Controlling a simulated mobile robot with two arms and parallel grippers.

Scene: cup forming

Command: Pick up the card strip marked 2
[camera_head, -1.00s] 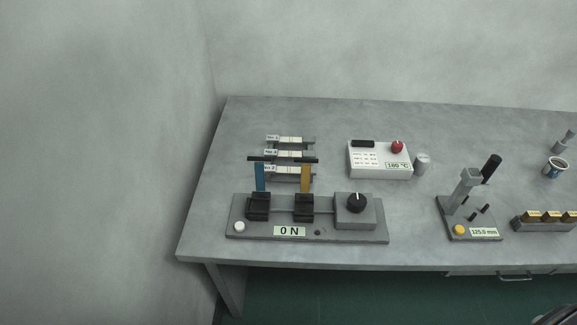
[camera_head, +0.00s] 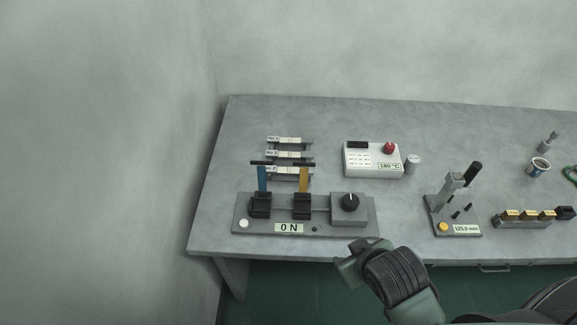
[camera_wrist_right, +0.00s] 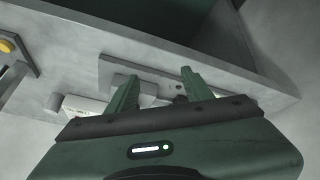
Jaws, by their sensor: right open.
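Three pale card strips lie one behind another on a small grey rack at the back left of the table: a rear strip (camera_head: 290,140), a middle strip (camera_head: 290,155) and a front strip (camera_head: 288,170). Their tags are too small to read surely now. The front strip is partly hidden behind the blue and yellow uprights. My right gripper (camera_head: 352,258) is at the table's front edge in the head view, in front of the ON device and well short of the strips. In the right wrist view its green fingers (camera_wrist_right: 158,90) are apart, with nothing held. My left gripper is not in view.
The ON device (camera_head: 362,229), with upright levers and a black knob, stands between my right gripper and the strips. A white 180 °C box (camera_head: 360,168) is right of the rack. A 125.0 mm stand (camera_head: 438,205) is farther right. A wall closes the left side.

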